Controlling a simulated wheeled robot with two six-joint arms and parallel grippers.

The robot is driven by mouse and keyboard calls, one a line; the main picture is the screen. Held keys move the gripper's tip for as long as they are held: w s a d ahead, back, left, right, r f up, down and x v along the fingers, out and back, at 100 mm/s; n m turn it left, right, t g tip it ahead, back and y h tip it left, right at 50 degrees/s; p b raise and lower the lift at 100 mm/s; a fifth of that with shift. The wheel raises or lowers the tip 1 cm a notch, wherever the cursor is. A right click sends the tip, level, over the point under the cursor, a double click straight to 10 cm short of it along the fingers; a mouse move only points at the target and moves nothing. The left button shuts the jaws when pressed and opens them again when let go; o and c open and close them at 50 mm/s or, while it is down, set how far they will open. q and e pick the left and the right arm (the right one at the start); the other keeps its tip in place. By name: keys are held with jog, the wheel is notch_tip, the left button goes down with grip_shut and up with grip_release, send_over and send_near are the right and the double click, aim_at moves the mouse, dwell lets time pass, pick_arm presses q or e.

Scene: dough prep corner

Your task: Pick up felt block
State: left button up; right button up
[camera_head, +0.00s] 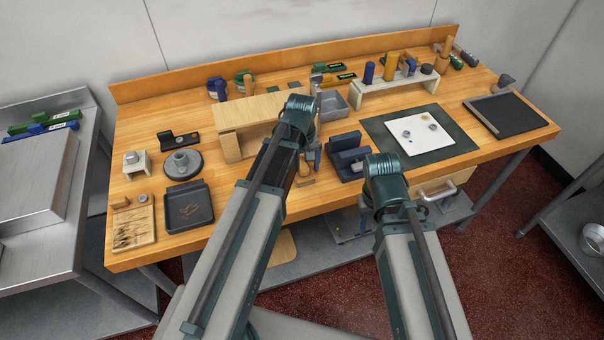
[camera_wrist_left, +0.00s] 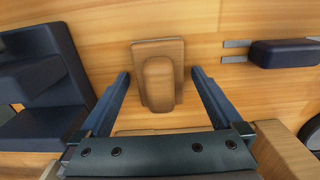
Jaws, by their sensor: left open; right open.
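A tan-brown block with a rounded raised grip, which I take for the felt block (camera_wrist_left: 158,85), lies on the wooden bench in the left wrist view. It sits between the spread fingers of my left gripper (camera_wrist_left: 160,88), with a gap on both sides. In the head view, a small tan piece of it (camera_head: 305,180) shows beside my left arm near the bench's front edge. My left gripper (camera_head: 310,155) is open and empty above it, partly hidden by its own arm. My right gripper (camera_head: 364,204) hangs at the bench front; its fingers are mostly hidden behind the arm.
A dark blue stepped holder (camera_head: 346,155) stands close right of the block. A wooden box-like stand (camera_head: 230,145) is to its left. A dark mat (camera_head: 376,128) with a white board (camera_head: 419,134) lies at right. A dark tray (camera_head: 187,207) is at left.

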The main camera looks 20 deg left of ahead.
pick_arm(q)
jog(key=c, duration=1.4)
jog(key=shift+r, duration=0.2)
pick_arm(e)
jog(key=shift+r, duration=0.2)
